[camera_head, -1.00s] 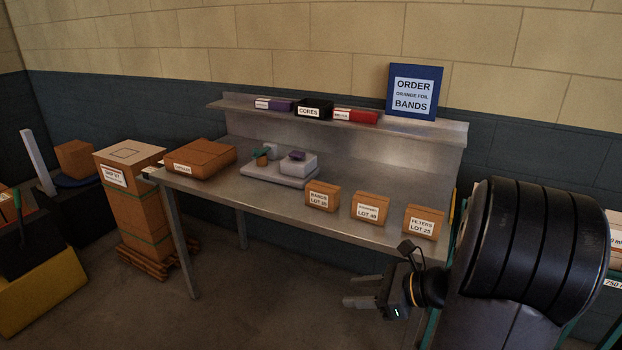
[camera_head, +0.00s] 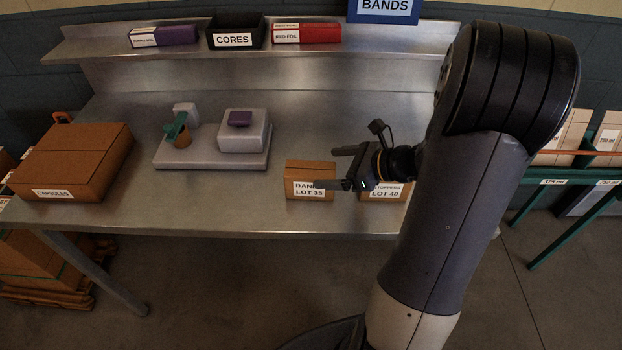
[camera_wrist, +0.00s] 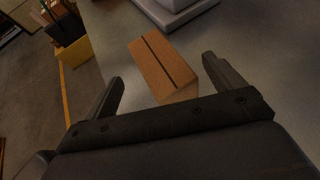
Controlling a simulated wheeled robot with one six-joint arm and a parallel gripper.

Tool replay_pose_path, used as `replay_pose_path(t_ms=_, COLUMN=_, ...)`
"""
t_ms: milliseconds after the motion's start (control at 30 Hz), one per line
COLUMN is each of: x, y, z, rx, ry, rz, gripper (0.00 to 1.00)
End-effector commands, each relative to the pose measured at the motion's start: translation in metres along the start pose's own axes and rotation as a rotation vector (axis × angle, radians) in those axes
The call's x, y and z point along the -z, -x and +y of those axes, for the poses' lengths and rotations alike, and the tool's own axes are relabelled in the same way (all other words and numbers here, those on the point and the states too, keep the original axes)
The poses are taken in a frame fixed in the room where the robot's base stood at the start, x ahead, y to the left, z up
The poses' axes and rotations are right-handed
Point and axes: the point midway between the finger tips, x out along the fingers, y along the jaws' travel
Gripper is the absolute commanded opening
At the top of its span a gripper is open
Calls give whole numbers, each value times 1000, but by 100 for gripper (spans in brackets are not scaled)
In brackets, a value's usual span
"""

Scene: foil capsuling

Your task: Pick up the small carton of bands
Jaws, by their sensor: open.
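The small carton of bands (camera_head: 303,180) is a brown box with a white label reading "BANDS LOT 35". It stands upright near the front edge of the metal bench. My gripper (camera_head: 335,168) is open, at the carton's right side and partly in front of its label in the head view. In the wrist view the carton (camera_wrist: 163,66) shows its top with a dark seam, beyond and between the two fingertips (camera_wrist: 162,75) of my open gripper. I see no finger closed on it. Contact cannot be told.
The LOT 40 carton (camera_head: 384,194) stands to the right, partly behind my gripper. A grey machine (camera_head: 212,158) sits to the left, and a large capsules box (camera_head: 72,162) farther left. The back shelf (camera_head: 192,45) holds foil boxes and a cores bin. Bare bench (camera_head: 220,215) lies in front.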

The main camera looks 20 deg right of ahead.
Motion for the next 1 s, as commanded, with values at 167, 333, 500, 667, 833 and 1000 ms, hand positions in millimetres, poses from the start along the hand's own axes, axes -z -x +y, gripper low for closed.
replay_pose_path(t_ms=167, x=1, y=-27, z=2, rx=-6, ry=-1, rz=0, gripper=89)
replay_pose_path(t_ms=333, x=1, y=-41, z=2, rx=-2, ry=-1, rz=0, gripper=89)
replay_pose_path(t_ms=500, x=1, y=-43, z=1, rx=-1, ry=-1, rz=0, gripper=89)
replay_pose_path(t_ms=667, x=1, y=-43, z=1, rx=-1, ry=0, rz=0, gripper=82)
replay_pose_path(t_ms=833, x=1, y=-42, z=1, rx=-1, ry=0, rz=0, gripper=68)
replay_pose_path(t_ms=1000, x=2, y=-42, z=1, rx=-1, ry=-1, rz=0, gripper=55)
